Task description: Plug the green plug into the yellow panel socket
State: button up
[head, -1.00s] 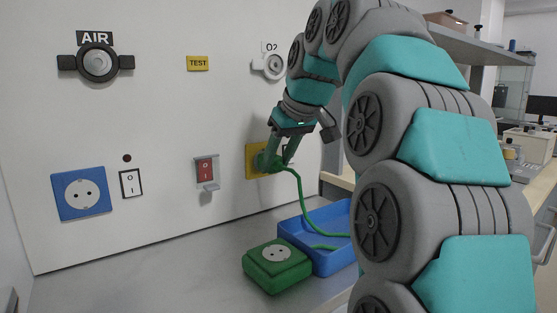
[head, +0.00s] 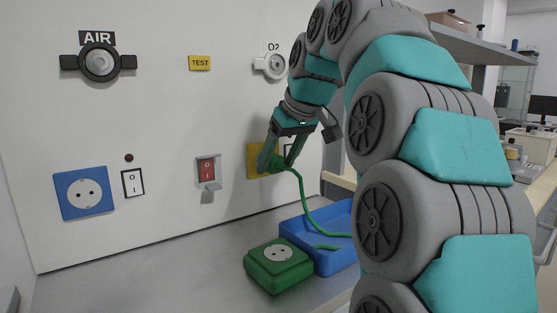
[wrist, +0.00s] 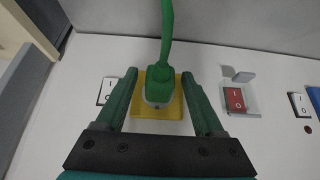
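The yellow panel socket (head: 254,158) is on the white wall panel, partly hidden by my gripper in the head view. It shows as a yellow plate (wrist: 142,126) in the wrist view. The green plug (wrist: 158,84) sits at the middle of the yellow plate, against its socket face, with its green cord (wrist: 167,25) running away from it. My gripper (wrist: 159,75) is open, one finger on each side of the plug, with visible gaps between fingers and plug. In the head view my gripper (head: 276,166) is at the yellow socket. The plug's pins are hidden.
A blue tray (head: 335,262) and a green socket box (head: 278,266) stand on the grey counter below; the cord hangs into the tray. A red switch (head: 207,170) with a small ledge is left of the yellow socket. A blue socket (head: 83,193) is farther left.

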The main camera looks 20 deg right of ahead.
aim_at(279, 159)
jog(key=shift+o, duration=0.5)
jog(key=shift+v, duration=2.1)
jog(key=p+v, duration=0.1)
jog(key=v, duration=0.2)
jog(key=shift+s+r+p, duration=0.15)
jog(key=shift+r+p, duration=0.1)
jog(key=shift+p, duration=0.15)
